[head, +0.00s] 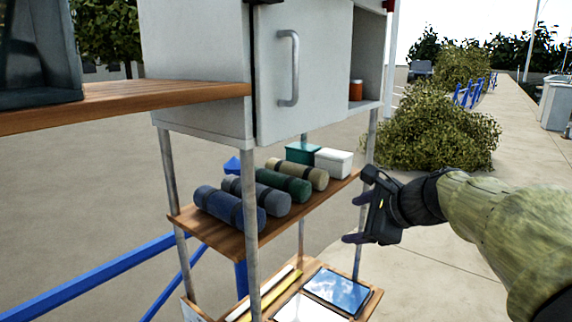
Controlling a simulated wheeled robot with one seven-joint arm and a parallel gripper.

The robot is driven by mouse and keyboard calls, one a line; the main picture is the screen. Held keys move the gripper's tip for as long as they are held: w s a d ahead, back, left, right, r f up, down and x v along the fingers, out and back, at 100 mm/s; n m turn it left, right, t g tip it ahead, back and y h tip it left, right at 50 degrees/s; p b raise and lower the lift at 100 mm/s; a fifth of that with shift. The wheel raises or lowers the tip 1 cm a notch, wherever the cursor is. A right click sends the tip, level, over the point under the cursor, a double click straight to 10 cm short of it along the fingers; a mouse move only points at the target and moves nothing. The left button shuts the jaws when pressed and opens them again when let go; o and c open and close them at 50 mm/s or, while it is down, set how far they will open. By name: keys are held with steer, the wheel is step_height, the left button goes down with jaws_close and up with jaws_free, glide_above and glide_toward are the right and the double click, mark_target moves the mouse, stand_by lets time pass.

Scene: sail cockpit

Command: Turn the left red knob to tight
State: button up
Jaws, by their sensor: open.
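No red knob shows in the head view. My gripper (356,218) is open and empty at the right of the shelf unit, with its fingers pointing left. It is in front of the right rear post and appears apart from the shelves, though the depth is hard to tell. My arm reaches in from the right edge in a green sleeve.
A grey cabinet (200,60) with a handled door (322,75) stands above a wooden shelf (245,236) holding several rolls (230,207). An orange jar (356,90) sits inside. A wooden top (150,97) is at left, blue rails (110,268) below.

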steer(key=s+f+n+g+h, duration=0.3)
steer(key=s+f+n, duration=0.5)
steer(key=f, duration=0.5)
steer(key=s+f+n+g+h, duration=0.2)
steer(key=s+f+n+g, duration=0.1)
steer(key=s+f+n, duration=0.6)
step_height(320, 180, down, 5)
steer(key=n, duration=0.3)
steer(key=shift+d+r+h, duration=0.2)
steer(key=shift+d+h, duration=0.15)
steer(key=shift+h, duration=0.05)
steer(key=shift+s, duration=0.1)
